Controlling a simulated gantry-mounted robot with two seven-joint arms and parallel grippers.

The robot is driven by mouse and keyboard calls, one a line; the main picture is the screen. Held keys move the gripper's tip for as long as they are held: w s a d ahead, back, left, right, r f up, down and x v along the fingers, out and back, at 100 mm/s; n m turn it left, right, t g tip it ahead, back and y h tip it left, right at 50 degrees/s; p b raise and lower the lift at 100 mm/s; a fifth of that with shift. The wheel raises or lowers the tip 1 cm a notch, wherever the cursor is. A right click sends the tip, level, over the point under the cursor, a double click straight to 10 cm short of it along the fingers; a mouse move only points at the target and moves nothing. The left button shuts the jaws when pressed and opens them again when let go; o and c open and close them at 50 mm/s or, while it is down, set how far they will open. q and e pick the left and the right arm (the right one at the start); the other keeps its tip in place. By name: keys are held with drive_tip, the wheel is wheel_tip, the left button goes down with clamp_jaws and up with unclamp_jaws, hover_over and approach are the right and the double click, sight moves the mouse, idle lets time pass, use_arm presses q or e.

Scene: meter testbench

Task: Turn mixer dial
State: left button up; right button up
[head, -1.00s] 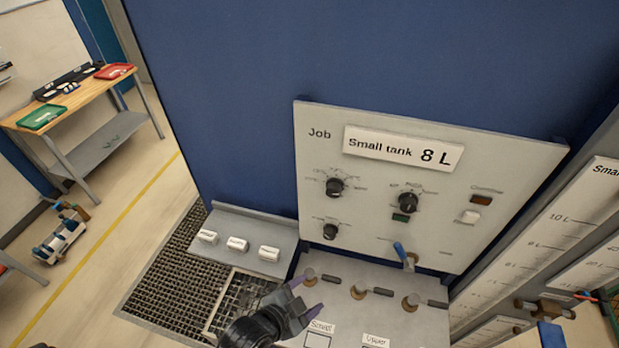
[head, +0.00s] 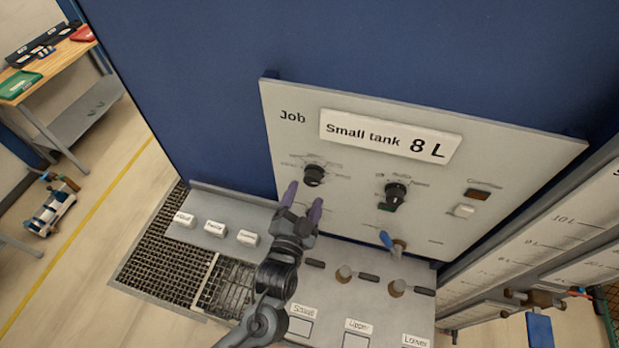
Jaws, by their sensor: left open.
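A grey panel (head: 500,155) headed "Job" carries black dials. One dial (head: 314,175) is at the upper left, another dial (head: 395,194) is right of it. Their small labels are too blurred to tell surely which is the mixer dial. A third dial, lower left, is hidden behind my left gripper (head: 303,199). That gripper is open and empty, its two purple-grey fingers pointing up at the panel just below the upper-left dial. I cannot tell whether it touches the panel. My right gripper is not in view.
A blue-handled lever (head: 389,241) and a white switch (head: 464,211) sit on the panel. Several valve knobs stand on the shelf (head: 325,285) below. White labelled buttons (head: 215,229) line a ledge at left. A scale board (head: 560,240) stands at right.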

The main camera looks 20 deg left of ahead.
sight(310, 184)
use_arm(q)
drive_tip(key=w, duration=0.2)
drive_tip(key=w+p, duration=0.1)
drive_tip(key=w, duration=0.1)
drive_tip(key=shift+a+r, duration=0.1)
drive_tip(key=shift+a, duration=0.1)
drive_tip(key=shift+w, duration=0.7)
drive_tip(key=c, duration=1)
